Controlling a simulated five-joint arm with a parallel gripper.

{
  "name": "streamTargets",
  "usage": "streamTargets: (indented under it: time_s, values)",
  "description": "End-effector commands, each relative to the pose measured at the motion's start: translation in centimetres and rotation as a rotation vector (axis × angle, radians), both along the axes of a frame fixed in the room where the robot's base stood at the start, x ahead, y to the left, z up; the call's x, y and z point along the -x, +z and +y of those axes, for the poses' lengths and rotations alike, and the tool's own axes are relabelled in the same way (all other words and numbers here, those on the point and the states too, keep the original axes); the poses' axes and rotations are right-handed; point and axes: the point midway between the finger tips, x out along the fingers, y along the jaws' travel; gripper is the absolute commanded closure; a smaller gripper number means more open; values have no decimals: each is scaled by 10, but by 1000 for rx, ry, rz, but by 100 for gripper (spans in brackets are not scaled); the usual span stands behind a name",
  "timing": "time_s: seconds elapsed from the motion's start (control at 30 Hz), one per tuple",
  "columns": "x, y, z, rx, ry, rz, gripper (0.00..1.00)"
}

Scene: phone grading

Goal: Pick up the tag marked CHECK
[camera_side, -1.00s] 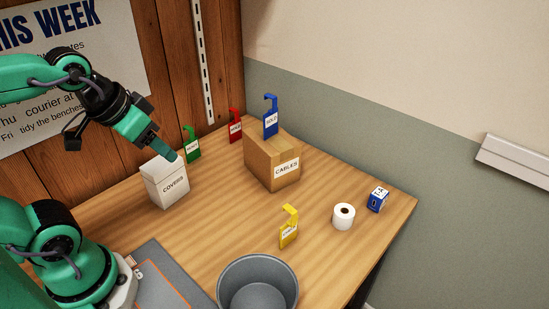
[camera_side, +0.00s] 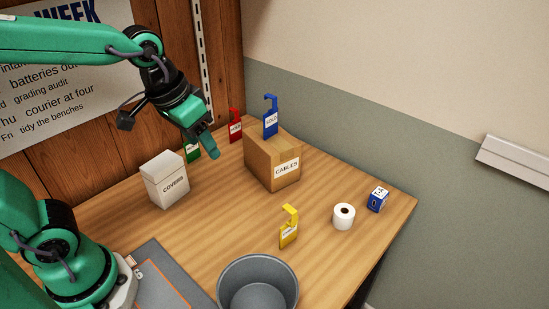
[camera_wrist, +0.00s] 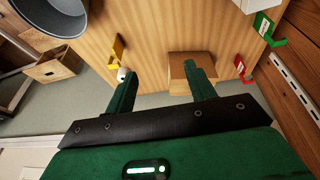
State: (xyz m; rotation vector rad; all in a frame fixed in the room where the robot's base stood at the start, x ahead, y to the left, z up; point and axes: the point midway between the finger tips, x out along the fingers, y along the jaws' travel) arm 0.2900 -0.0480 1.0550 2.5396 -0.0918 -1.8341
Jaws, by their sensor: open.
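Several hook-topped tags stand about, and I cannot clearly read CHECK on any. The yellow tag (camera_side: 288,233) stands at the front of the table; its label is too small to read. It also shows in the wrist view (camera_wrist: 116,50). The blue tag (camera_side: 270,119), seemingly marked SOLD, is on the cardboard box. The red tag (camera_side: 235,130) and green tag (camera_side: 193,154) stand at the back; the green one is partly hidden by my gripper. My gripper (camera_side: 209,152) is open and empty, above the back of the table, left of the box.
The CABLES box (camera_side: 265,165) stands mid-table, the white COVERS box (camera_side: 160,186) at left. A white roll (camera_side: 344,216) and a small blue box (camera_side: 378,199) are at right. A grey bin (camera_side: 257,265) is in front. The table (camera_side: 225,225) is clear between COVERS and the yellow tag.

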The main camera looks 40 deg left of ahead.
Motion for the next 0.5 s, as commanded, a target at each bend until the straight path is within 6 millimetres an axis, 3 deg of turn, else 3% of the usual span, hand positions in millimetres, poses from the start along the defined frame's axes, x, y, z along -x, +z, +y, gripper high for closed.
streamTargets:
  time_s: [0.5]
  values:
    - [-63,-44,-78,-16,-44,186,45]
